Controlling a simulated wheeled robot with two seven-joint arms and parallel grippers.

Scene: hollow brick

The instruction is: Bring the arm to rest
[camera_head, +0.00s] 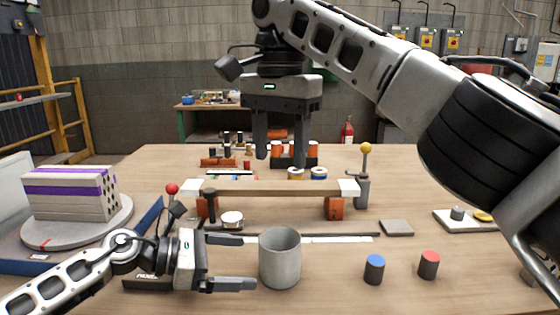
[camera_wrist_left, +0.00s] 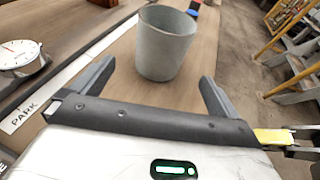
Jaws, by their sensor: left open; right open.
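My left gripper (camera_head: 246,263) is open and low over the front of the table, its fingers pointing right. A grey cylindrical cup (camera_head: 280,258) stands upright just beyond its fingertips. In the left wrist view the cup (camera_wrist_left: 165,45) is ahead of the open fingers (camera_wrist_left: 157,85), and nothing is held. A label reading PARK (camera_wrist_left: 25,115) lies left of that gripper. My right gripper (camera_head: 281,152) is open and empty, pointing down above the middle of the table. A grey hollow brick with purple stripes (camera_head: 75,194) rests on a round turntable (camera_head: 62,232) at the left.
A raised wooden bar (camera_head: 270,187) spans the table behind the cup. A blue-topped cylinder (camera_head: 374,269) and a red-topped one (camera_head: 429,264) stand at the front right. A dial gauge (camera_wrist_left: 18,55) is left in the wrist view. A yellow-knobbed post (camera_head: 364,165) stands behind.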

